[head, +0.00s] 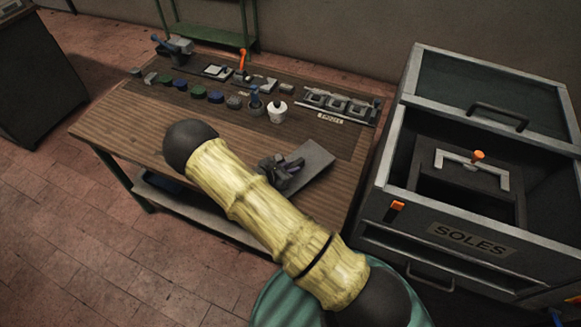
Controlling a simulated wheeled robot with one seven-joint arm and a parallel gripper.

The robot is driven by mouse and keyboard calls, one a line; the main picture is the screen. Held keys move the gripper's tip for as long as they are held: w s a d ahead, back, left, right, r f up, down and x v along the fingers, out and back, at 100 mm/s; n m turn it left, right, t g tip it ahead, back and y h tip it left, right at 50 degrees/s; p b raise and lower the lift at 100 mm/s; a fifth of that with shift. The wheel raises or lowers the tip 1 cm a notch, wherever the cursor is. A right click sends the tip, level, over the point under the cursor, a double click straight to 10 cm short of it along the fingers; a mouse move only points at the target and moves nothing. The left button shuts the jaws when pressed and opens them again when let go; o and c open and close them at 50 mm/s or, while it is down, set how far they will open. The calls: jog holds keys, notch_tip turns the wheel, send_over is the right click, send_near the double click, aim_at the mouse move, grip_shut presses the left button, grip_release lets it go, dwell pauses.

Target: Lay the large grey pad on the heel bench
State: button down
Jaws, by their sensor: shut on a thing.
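The large grey pad (314,162) is a flat dark grey plate over the front right part of the wooden bench (130,125). My gripper (288,172) is shut on the pad's left side. My sleeved arm crosses in front and hides part of the bench. I cannot tell whether the pad touches the bench top or hangs just above it. The bench is the only one that fits the heel bench; no label naming it shows.
The bench's front left is clear.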

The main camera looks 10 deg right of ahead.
jog(key=shift+w+f, duration=0.1)
jog(key=shift+f, duration=0.05)
jog(key=shift+f, duration=0.15)
jog(key=c, duration=1.3)
grip_release()
jog(key=shift+a, duration=0.15)
jog(key=b+v, duration=0.2)
jog(key=v, duration=0.9)
jog(key=shift+s+a+r+b, duration=0.2)
jog(key=shift+s+r+b, duration=0.1)
jog(key=shift+s+a, duration=0.1)
